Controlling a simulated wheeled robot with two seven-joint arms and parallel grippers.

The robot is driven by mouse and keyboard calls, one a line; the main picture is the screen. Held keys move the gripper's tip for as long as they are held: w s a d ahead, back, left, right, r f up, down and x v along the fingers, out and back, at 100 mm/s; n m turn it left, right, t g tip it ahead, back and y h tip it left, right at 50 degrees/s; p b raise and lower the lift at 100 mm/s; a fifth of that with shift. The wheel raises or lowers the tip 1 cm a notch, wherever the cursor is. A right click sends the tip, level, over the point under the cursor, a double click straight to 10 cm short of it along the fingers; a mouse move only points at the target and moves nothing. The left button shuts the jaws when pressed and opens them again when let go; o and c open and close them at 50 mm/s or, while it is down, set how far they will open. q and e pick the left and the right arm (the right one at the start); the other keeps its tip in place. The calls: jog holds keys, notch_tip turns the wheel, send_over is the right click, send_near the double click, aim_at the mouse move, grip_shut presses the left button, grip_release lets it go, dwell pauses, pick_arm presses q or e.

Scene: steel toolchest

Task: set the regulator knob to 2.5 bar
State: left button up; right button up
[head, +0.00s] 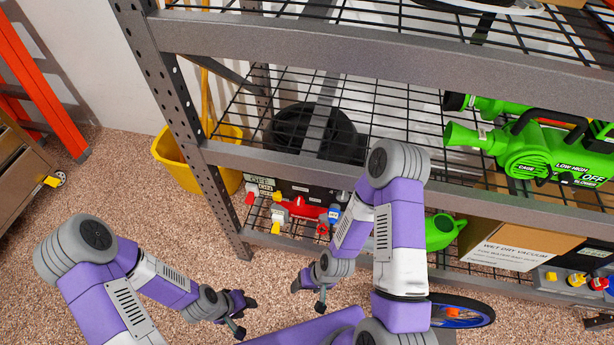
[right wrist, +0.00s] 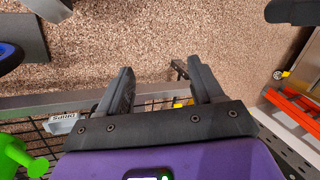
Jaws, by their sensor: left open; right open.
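On the low shelf in the head view there is a group of small fittings: a red body (head: 306,208), a blue knob (head: 334,215), yellow-and-white parts (head: 278,215) and a dark labelled panel (head: 262,184). I cannot tell which part is the regulator knob, and no bar scale is readable. My left gripper (head: 246,318) is open and empty above the floor, in front of the shelf. My right gripper (head: 308,297) is open and empty, below and in front of the fittings. Its open fingers also show in the right wrist view (right wrist: 160,72), with floor beyond.
A steel rack with a perforated upright (head: 187,120) and front beams (head: 300,160) stands ahead. A yellow bucket (head: 178,160) is behind the upright. Green blowers (head: 540,150), a cardboard box (head: 515,245) and more coloured knobs (head: 577,280) are right.

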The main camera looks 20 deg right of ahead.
aim_at(342, 199)
jog(key=w+f+t+b, duration=0.1)
jog(key=w+t+b, duration=0.1)
jog(key=w+t, duration=0.95)
jog(key=w+d+r+m+t+h+b, duration=0.1)
jog(key=w+d+r+m+h, duration=0.1)
jog(key=d, duration=0.4)
jog(key=w+d+r+m+t+h+b, duration=0.1)
jog(key=w+d+r+m+h, duration=0.1)
jog(key=w+d+h, duration=0.2)
jog(key=w+d+r+m+t+h+b, duration=0.1)
jog(key=w+d+r+m+h, duration=0.1)
jog(key=d+h, duration=0.5)
jog(key=shift+w+d+m, duration=0.4)
jog(key=shift+w+d, duration=0.35)
jog(key=shift+d, duration=0.3)
jog(key=shift+w+d+b, duration=0.3)
jog(key=shift+w, duration=0.3)
